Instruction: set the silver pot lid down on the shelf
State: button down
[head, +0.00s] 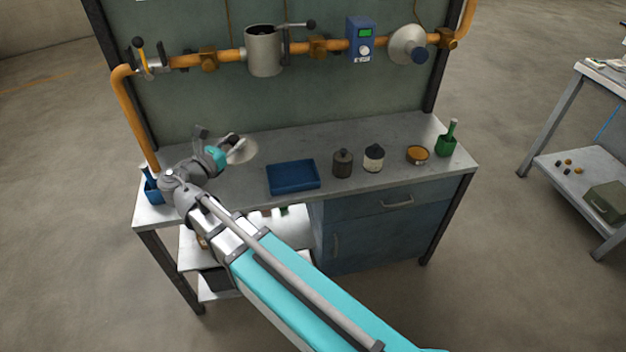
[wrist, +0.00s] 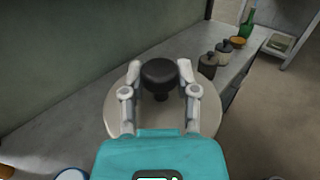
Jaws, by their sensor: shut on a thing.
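The silver pot lid is a pale round disc (wrist: 117,112) with a black knob (wrist: 158,73) in the wrist view. My gripper (wrist: 159,78) is shut on the knob, with one finger on each side. In the head view the lid (head: 243,151) is over the left back part of the workbench top, just right of my gripper (head: 232,143). I cannot tell how high the lid is above the bench. Below the bench top, left of the blue cabinet, is a shelf (head: 294,220), partly hidden by my arm. Some small items are on it.
Orange pipework (head: 185,61) runs above. Another shelving unit (head: 575,182) stands right.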

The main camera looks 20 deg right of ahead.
notch_tip(320, 180, down, 10)
jog(key=d+b, duration=0.2)
jog(key=b, duration=0.7)
jog(key=shift+w+d+f, duration=0.15)
jog(key=shift+d+f, duration=0.1)
jog(key=shift+w+a, duration=0.1)
jog(key=w+a+f+b, duration=0.2)
jog(key=w+f+b, duration=0.1)
jog(key=w+a+f+b, duration=0.2)
jog(key=w+f+b, duration=0.1)
jog(key=w, duration=0.1)
jog(key=w+a+f+b, duration=0.2)
jog(key=w+f+b, duration=0.1)
jog(key=w, duration=0.1)
jog(key=shift+a, duration=0.4)
jog(key=shift+w+a+f+b, duration=0.25)
jog(key=shift+w+f+b, duration=0.2)
jog(key=shift+f+b, duration=0.35)
jog(key=shift+s+f+b, duration=0.1)
jog(key=shift+f+b, duration=1.1)
jog(key=shift+b, duration=0.15)
